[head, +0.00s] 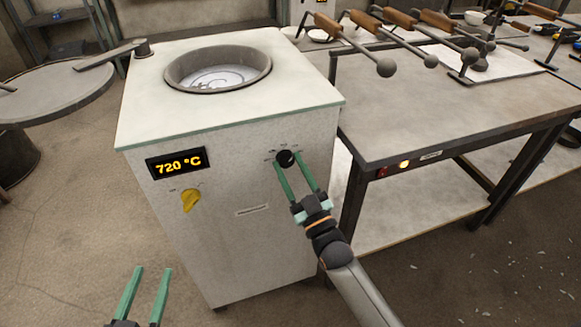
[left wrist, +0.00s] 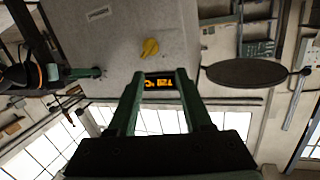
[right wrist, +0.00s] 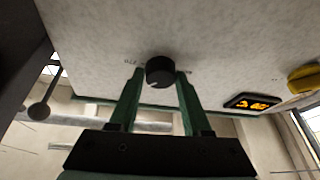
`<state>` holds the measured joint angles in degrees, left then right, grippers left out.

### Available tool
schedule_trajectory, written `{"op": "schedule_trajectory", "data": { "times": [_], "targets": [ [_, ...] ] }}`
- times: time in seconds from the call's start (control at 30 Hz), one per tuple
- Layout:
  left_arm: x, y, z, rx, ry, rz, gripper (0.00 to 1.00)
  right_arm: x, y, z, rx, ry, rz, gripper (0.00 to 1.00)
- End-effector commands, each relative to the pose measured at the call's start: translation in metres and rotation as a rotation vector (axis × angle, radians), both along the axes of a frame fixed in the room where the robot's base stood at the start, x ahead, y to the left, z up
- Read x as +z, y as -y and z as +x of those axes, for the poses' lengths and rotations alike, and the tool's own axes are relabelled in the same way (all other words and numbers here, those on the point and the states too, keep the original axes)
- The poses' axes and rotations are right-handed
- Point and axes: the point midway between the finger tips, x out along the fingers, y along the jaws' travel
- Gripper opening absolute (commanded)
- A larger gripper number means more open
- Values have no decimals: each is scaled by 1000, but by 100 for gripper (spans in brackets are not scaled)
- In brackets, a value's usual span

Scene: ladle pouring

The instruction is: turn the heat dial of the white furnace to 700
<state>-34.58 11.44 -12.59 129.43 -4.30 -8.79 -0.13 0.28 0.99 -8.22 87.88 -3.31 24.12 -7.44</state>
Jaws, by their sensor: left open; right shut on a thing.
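The white furnace (head: 240,215) stands in the middle of the head view, with a round open crucible well on top. Its black heat dial (head: 286,158) is on the front panel at the upper right; it also shows in the right wrist view (right wrist: 160,72). My right gripper (head: 297,176) is shut on the dial, one green finger on each side. The display (head: 177,163) reads 720 °C in orange. A yellow knob (head: 191,200) sits below the display. My left gripper (head: 146,283) is open and empty, low in front of the furnace's left side.
The floor in front of the furnace is clear.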

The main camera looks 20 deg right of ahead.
Motion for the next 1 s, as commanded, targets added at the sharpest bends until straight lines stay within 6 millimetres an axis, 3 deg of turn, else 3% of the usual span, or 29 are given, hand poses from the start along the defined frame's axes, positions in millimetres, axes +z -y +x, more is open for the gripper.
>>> {"op": "schedule_trajectory", "data": {
  "times": [0.2,0.53,0.77,1.0],
  "targets": [
    [0,0,0,-1,-1,0,50,0,0,0,0,0,0,0],
    [-8,0,-1,2,-43,1,50,1,1,0,0,0,-34,0],
    [-71,0,-23,21,-305,3,50,2,2,0,1,3,-149,0],
    [-147,3,-81,34,-679,2,50,4,3,0,2,8,-333,0]
  ]
}}
